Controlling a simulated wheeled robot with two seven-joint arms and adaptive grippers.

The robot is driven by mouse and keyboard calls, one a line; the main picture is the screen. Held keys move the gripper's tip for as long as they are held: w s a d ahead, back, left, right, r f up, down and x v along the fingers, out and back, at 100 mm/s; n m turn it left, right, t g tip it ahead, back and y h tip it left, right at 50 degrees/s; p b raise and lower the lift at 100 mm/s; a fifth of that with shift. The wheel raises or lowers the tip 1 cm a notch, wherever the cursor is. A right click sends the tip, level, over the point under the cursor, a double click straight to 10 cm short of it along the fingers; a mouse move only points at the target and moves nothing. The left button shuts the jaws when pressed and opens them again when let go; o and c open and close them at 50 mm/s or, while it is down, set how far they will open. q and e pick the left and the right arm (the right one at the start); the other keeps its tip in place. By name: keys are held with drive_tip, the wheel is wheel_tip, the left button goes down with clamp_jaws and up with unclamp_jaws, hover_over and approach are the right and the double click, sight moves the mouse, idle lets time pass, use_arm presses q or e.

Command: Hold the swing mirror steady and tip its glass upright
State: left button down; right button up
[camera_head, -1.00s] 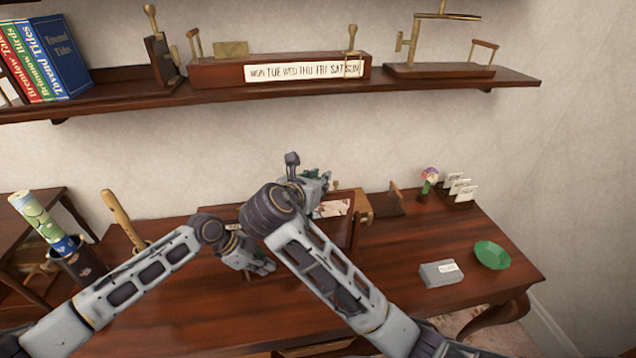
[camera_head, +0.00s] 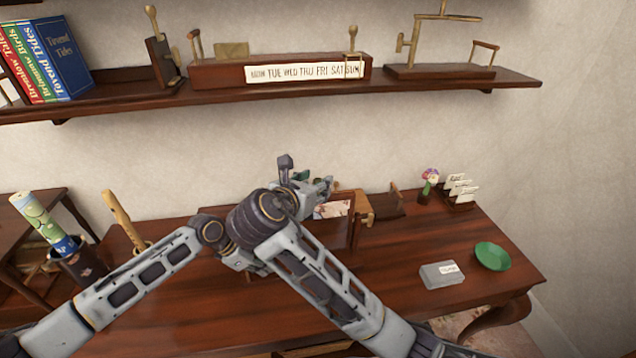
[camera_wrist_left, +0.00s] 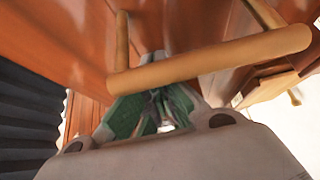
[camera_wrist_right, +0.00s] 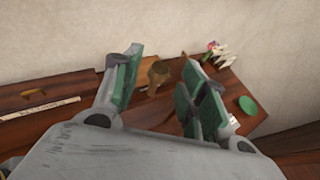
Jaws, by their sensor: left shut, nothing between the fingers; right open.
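The swing mirror's glass (camera_head: 334,208) shows a pinkish reflection inside a brown wooden frame on the desk, behind my right arm. Its lower left is hidden, and I cannot tell its exact tilt. My right gripper (camera_head: 318,188) is by the top of the glass; in the right wrist view (camera_wrist_right: 162,85) its green-padded fingers are wide apart, with a brown wooden knob beyond them. My left gripper (camera_wrist_left: 155,108) is shut and empty, close to a tan wooden rod (camera_wrist_left: 210,60) crossing in front of its pads. In the head view its fingers are hidden behind my right arm.
On the desk (camera_head: 420,235) are a grey box (camera_head: 441,274), a green dish (camera_head: 492,256), a card holder (camera_head: 457,200) and a flower ornament (camera_head: 428,185). A wall shelf (camera_head: 430,90) runs above. A cup with rolled paper (camera_head: 45,225) stands left.

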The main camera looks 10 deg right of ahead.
drive_tip(key=v, duration=0.8)
drive_tip(key=shift+s+a, duration=0.15)
drive_tip(key=shift+s, duration=0.2)
use_arm(q)
drive_tip(key=shift+r, duration=0.1)
use_arm(e)
drive_tip(key=shift+r, duration=0.3)
use_arm(q)
drive_tip(key=shift+r+p, duration=2.75)
drive_tip(key=shift+r, duration=0.2)
use_arm(e)
drive_tip(key=shift+r, duration=2.65)
use_arm(q)
drive_tip(key=shift+a, duration=0.1)
drive_tip(key=v, duration=1.1)
drive_tip(key=shift+r, duration=0.4)
drive_tip(key=shift+a, duration=0.15)
drive_tip(key=shift+s+a, duration=0.1)
use_arm(e)
drive_tip(key=shift+a+f, duration=0.1)
